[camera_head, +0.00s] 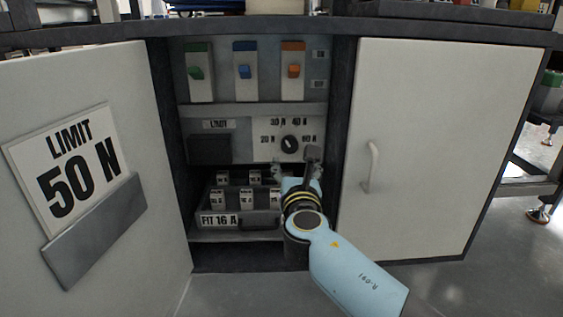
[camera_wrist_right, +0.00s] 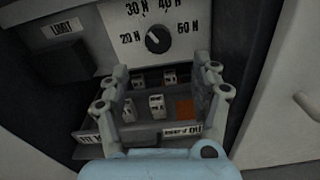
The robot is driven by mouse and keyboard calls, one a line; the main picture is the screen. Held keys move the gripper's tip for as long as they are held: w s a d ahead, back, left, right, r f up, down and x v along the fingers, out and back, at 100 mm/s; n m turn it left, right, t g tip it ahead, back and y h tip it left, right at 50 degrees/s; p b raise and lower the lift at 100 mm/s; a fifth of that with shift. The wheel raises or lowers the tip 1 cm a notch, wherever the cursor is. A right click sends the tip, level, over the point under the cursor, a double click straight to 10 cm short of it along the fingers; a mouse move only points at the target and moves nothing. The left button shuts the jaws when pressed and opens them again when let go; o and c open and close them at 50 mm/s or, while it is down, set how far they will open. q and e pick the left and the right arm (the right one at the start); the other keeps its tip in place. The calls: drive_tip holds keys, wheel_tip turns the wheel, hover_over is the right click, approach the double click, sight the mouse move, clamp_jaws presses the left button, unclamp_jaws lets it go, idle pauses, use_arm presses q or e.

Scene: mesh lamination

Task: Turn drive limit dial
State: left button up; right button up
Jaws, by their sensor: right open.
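The drive limit dial is a round black knob (camera_head: 289,144) on a pale panel (camera_head: 262,132) inside the open cabinet. The right wrist view shows the knob (camera_wrist_right: 157,39) with newton labels around it, among them 20 N and 30 N; where its pointer stands is too small to tell surely. My right gripper (camera_head: 298,170) is in front of the cabinet, just below the dial and apart from it. In the wrist view its fingers (camera_wrist_right: 163,76) are spread wide and empty, with the dial beyond them. My left gripper is not in view.
The open left door (camera_head: 90,250) bears a sign (camera_head: 75,165) reading LIMIT 50 N. Green, blue and orange switches (camera_head: 243,72) sit above. Below is a tray (camera_head: 262,222) of small blocks labelled FIT 16 A. The right door (camera_head: 430,150) has a handle (camera_head: 373,165).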

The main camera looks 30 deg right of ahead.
sight(290, 146)
drive_tip(key=b+x, duration=0.2)
drive_tip(key=x, duration=0.7)
drive_tip(key=shift+w+d+f, duration=0.15)
drive_tip(key=shift+w+f, duration=0.05)
drive_tip(key=shift+w, duration=0.2)
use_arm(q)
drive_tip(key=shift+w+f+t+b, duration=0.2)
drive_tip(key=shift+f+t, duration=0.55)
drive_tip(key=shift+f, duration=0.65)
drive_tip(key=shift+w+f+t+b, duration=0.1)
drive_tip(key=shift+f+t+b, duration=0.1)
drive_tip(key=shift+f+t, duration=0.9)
use_arm(e)
drive_tip(key=shift+w+d+r, duration=0.1)
drive_tip(key=shift+w+d, duration=0.25)
drive_tip(key=shift+w, duration=0.2)
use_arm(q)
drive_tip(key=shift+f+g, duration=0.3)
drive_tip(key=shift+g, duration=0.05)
use_arm(e)
drive_tip(key=c, duration=1.2)
drive_tip(key=shift+o, duration=0.2)
